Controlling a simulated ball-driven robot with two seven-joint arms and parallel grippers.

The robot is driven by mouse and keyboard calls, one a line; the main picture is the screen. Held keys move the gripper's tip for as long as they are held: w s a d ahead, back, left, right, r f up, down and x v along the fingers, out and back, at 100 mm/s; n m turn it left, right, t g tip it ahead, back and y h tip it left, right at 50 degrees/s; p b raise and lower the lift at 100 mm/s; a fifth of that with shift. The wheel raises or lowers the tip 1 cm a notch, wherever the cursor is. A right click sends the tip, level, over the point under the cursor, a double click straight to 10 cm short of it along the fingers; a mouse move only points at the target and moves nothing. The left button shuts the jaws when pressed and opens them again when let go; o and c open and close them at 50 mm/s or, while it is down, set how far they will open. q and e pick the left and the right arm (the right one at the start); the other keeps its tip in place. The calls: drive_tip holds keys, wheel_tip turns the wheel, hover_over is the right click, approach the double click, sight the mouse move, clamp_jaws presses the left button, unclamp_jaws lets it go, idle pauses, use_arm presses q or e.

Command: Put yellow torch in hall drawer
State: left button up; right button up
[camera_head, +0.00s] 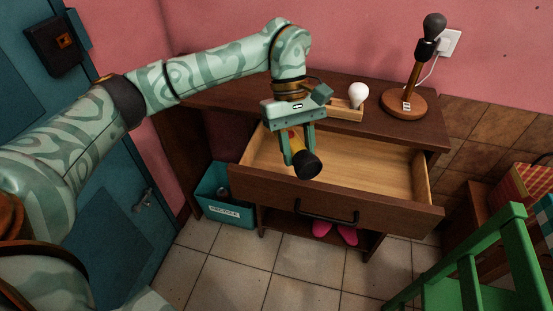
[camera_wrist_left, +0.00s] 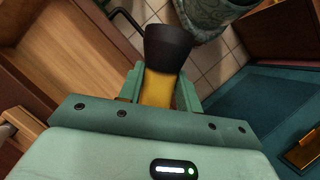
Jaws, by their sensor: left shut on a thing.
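My left gripper (camera_head: 299,148) is shut on the yellow torch, whose dark head (camera_head: 307,165) points down and toward me in the head view. The torch's yellow body (camera_wrist_left: 158,88) shows between the fingers in the left wrist view. The hall drawer (camera_head: 340,198) is pulled out and its light wooden inside (camera_head: 365,168) looks empty where I see it. The gripper and torch hang over the left part of the open drawer; the exact height cannot be told. My right gripper is in neither view.
A lamp (camera_head: 407,98) stands on the cabinet top beside a light bulb (camera_head: 358,95) and a small wooden tray (camera_head: 345,112). A teal bin (camera_head: 222,205) stands left of the cabinet. Pink shoes (camera_head: 335,231) lie below; a green chair (camera_head: 470,265) is front right.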

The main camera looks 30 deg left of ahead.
use_arm(q)
drive_tip(key=w+a+f+n+t, duration=0.3)
drive_tip(key=w+a+n+t, duration=0.15)
drive_tip(key=w+n, duration=0.5)
wheel_tip(320, 180, down, 7)
drive_tip(key=n+b, duration=0.1)
drive_tip(key=b, duration=0.3)
drive_tip(key=shift+a+f+h, duration=0.15)
drive_tip(key=shift+a+h, duration=0.15)
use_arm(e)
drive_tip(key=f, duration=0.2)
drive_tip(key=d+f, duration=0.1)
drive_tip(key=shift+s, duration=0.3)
use_arm(q)
drive_tip(key=shift+g, duration=0.25)
drive_tip(key=shift+f+b, duration=1.6)
drive_tip(key=shift+f, duration=3)
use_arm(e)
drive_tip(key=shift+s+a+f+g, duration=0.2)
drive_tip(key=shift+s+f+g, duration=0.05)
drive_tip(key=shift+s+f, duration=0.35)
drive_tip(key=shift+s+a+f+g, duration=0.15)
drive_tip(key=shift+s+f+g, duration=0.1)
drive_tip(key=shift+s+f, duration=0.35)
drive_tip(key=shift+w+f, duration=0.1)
